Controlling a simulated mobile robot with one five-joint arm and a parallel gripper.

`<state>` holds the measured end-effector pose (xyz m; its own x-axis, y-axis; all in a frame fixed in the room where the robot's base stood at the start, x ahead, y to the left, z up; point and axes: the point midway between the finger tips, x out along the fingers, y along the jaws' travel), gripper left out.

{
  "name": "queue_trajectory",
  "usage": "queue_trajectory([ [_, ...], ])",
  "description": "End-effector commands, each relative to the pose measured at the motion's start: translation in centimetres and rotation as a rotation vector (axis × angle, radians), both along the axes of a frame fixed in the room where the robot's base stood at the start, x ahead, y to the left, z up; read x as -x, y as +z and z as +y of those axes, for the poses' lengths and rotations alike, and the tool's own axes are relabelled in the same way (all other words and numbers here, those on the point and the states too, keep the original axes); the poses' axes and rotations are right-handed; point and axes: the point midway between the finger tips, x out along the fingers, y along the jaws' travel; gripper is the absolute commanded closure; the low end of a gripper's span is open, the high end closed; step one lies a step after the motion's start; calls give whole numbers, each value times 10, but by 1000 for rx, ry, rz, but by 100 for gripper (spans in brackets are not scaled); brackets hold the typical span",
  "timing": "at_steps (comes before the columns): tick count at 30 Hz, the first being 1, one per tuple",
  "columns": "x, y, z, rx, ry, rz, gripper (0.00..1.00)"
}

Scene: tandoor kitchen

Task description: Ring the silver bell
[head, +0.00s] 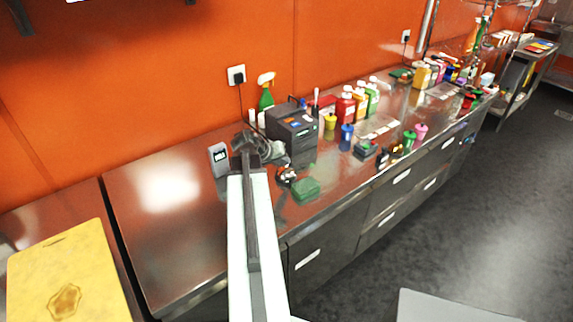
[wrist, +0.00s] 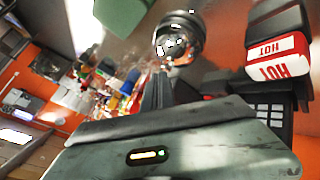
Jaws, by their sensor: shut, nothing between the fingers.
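The silver bell (head: 287,175) is a small shiny dome on a dark base. It stands on the steel counter, just right of my arm's end in the head view. In the wrist view the bell (wrist: 178,38) is at the top middle, beyond my fingertips and apart from them. My gripper (wrist: 157,82) is shut and empty, its narrow dark fingers together and pointing towards the bell. In the head view my gripper (head: 246,145) is dark and small against the clutter behind it, so its fingers are hard to make out there.
A green block (head: 305,188) lies close to the bell's right. A dark boxy machine (head: 292,135) stands behind it. A red and white block marked HOT (wrist: 278,58) is right of the bell in the wrist view. Bottles (head: 345,108) crowd the counter further right.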

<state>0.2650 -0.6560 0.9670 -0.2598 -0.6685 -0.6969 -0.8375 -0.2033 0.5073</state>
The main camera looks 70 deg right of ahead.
Motion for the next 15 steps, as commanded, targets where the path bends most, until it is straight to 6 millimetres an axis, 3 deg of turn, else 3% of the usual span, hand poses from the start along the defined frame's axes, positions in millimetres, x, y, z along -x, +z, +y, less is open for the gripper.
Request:
queue_trajectory([
  [4, 0, 12, 0, 0, 0, 0, 100],
  [15, -1, 13, 0, 0, 0, 0, 100],
])
